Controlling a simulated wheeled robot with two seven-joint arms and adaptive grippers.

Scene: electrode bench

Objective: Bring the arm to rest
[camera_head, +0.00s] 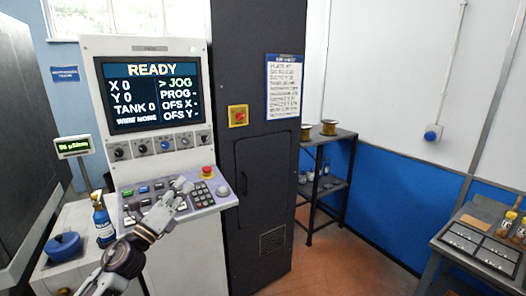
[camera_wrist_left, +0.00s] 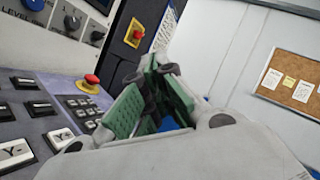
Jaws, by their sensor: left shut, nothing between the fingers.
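My left gripper (camera_head: 181,187) is shut and empty. In the head view it is over the sloped control panel (camera_head: 145,193) of the machine, and its arm comes up from the bottom left. In the left wrist view the green-padded fingers of the gripper (camera_wrist_left: 152,88) are close together with nothing between them. The panel's keys and red stop button (camera_wrist_left: 91,80) are to their left. I cannot tell whether the fingertips touch the panel. My right gripper does not show.
The screen (camera_head: 152,92) reads READY, with JOG marked. A blue bottle (camera_head: 103,222) and a round blue item (camera_head: 63,245) stand at left. A dark cabinet (camera_head: 262,130) is right of the panel. A shelf (camera_head: 327,180) and a table with a tray (camera_head: 481,247) are further right. Open floor lies between.

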